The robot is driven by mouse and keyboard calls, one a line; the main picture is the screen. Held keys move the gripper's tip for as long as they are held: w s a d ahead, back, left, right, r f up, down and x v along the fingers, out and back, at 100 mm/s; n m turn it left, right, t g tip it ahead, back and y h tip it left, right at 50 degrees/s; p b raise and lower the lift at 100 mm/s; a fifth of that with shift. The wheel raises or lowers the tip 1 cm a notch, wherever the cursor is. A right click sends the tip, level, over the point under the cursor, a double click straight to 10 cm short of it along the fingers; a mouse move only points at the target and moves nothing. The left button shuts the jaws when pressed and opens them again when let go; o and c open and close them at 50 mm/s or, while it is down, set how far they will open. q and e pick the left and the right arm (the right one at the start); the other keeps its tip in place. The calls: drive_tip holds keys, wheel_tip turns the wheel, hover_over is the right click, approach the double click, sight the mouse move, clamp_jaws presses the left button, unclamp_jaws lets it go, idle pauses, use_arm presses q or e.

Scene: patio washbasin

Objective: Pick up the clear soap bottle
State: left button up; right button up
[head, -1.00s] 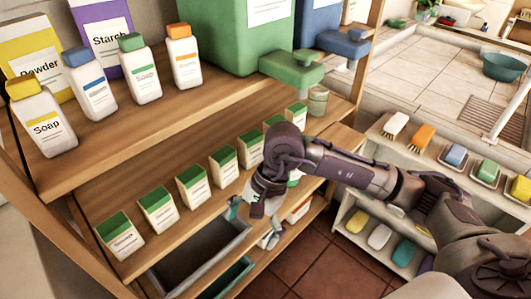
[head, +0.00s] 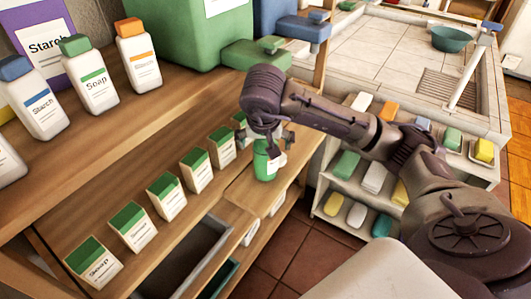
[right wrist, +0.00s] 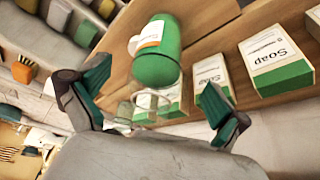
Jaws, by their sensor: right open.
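My right gripper (head: 268,142) is over the right end of the middle shelf, open and empty. In the right wrist view its two fingers (right wrist: 157,82) are spread apart. My wrist and gripper hide that spot in the head view. My left gripper is not in view.
Several green-and-white soap boxes (head: 133,226) line the middle shelf. The upper shelf holds white bottles, including a green-capped soap bottle (head: 90,74), and a large green container (head: 180,32). A low rack with coloured bars (head: 335,203) stands at the right.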

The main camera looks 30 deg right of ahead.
drive_tip(key=shift+w+d, duration=0.2)
drive_tip(key=shift+w, duration=0.05)
drive_tip(key=x, duration=0.5)
drive_tip(key=shift+w+p, duration=0.15)
drive_tip(key=shift+p, duration=0.15)
drive_tip(key=shift+c, duration=0.3)
drive_tip(key=shift+d, duration=0.1)
drive_tip(key=c, duration=1.6)
drive_tip(key=shift+c, duration=0.8)
drive_tip(key=shift+w+r, duration=0.1)
drive_tip(key=shift+r, duration=0.05)
